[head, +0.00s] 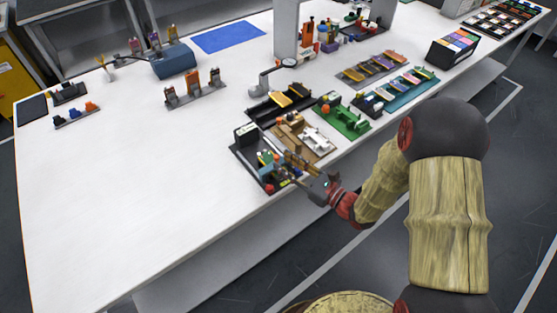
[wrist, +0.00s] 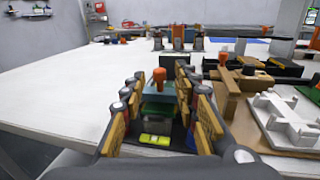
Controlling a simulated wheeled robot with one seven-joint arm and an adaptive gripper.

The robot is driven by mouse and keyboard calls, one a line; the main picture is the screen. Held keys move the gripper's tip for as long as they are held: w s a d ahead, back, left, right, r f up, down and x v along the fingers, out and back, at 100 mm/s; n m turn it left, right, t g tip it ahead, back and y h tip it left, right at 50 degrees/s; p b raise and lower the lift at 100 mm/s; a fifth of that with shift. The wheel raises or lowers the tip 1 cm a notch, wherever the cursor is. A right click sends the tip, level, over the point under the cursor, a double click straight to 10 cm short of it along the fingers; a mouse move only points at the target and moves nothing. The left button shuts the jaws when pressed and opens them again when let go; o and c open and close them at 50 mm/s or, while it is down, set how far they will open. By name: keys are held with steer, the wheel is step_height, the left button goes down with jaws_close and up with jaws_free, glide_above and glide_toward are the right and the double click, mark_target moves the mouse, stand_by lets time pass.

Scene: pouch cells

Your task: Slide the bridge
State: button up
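A blue-grey block with an upright orange knob, which looks like the bridge (wrist: 160,92), stands ahead between my fingers in the wrist view. Green and yellow-green parts (wrist: 155,139) lie nearer, below it. My gripper (wrist: 160,86) is open, with one finger on each side of the block. I cannot tell whether either finger touches it. In the head view my gripper (head: 295,163) reaches in low from the right over the dark station plate (head: 244,156) at the table's front edge. The blue bridge (head: 265,158) shows there only small and partly hidden.
A tan fixture (head: 305,151) with white parts (head: 318,139) stands close on the right. A green fixture (head: 347,121) and a black tray (head: 268,108) stand beyond.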

mark_target(277, 156)
steer(key=shift+b+x, duration=0.45)
steer(key=shift+x, duration=1.55)
steer(key=c, duration=0.8)
jaws_close()
